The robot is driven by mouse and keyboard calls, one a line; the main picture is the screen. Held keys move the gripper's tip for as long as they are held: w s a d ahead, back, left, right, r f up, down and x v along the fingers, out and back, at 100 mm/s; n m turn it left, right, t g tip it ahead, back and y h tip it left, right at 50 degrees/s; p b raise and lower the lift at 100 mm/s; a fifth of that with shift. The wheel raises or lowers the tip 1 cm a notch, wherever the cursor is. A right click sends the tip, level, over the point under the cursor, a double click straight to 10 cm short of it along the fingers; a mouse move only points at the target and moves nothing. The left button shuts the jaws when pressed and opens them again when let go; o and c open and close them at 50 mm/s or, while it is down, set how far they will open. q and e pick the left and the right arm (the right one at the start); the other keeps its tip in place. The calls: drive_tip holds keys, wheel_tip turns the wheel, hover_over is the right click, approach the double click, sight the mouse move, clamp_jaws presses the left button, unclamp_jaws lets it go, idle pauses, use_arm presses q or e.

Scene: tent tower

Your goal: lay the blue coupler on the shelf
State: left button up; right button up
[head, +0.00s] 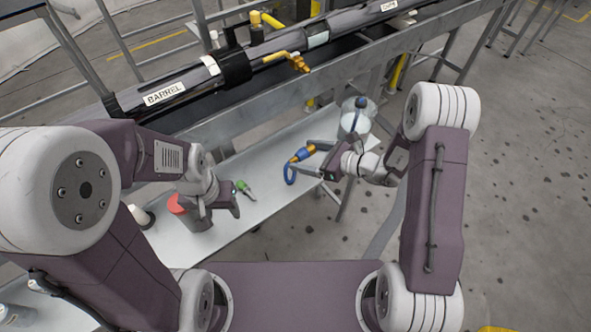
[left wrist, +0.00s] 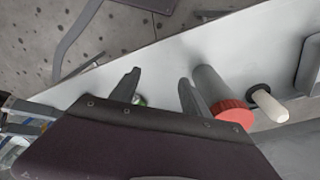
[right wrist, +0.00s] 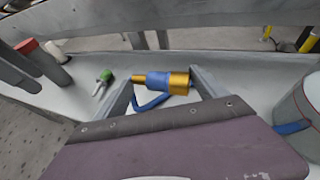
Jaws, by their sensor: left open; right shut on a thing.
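The blue coupler (head: 301,154), a blue body with brass-coloured ends and a blue loop (head: 290,174) hanging from it, is in my right gripper (head: 312,158). In the right wrist view the coupler (right wrist: 157,82) lies across between the two fingers of my right gripper (right wrist: 162,88), which is shut on it. It appears held above the pale metal shelf (head: 262,160); the exact gap is hard to tell. My left gripper (left wrist: 158,82) is open and empty over the left part of the shelf (left wrist: 160,55), beside a red-capped grey cylinder (left wrist: 228,100).
A small green-and-grey fitting (head: 244,188) lies mid-shelf. A white-tipped item (head: 141,214) stands at left. A pale container with a blue top (head: 357,118) stands at the right end. The labelled barrel pipe (head: 165,93) and its rail run behind. Shelf between fitting and container looks bare.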

drive_tip(key=shift+s+a+f, duration=0.15)
drive_tip(key=shift+a+f, duration=0.25)
drive_tip(key=shift+a, duration=0.2)
drive_tip(key=shift+s+a+f, duration=0.15)
drive_tip(key=shift+a+f, duration=0.25)
drive_tip(key=shift+a, duration=0.2)
use_arm(q)
drive_tip(key=shift+f+b, duration=0.6)
drive_tip(key=shift+f, duration=0.15)
use_arm(e)
wheel_tip(320, 180, down, 4)
drive_tip(key=shift+r, duration=0.2)
drive_tip(key=shift+w+f, duration=0.1)
drive_tip(key=shift+f, duration=0.1)
use_arm(q)
drive_tip(key=shift+f, duration=0.2)
use_arm(e)
drive_tip(key=shift+f, duration=0.2)
drive_tip(key=o, duration=1.4)
use_arm(q)
drive_tip(key=shift+r, duration=0.1)
use_arm(e)
drive_tip(key=shift+r, duration=0.15)
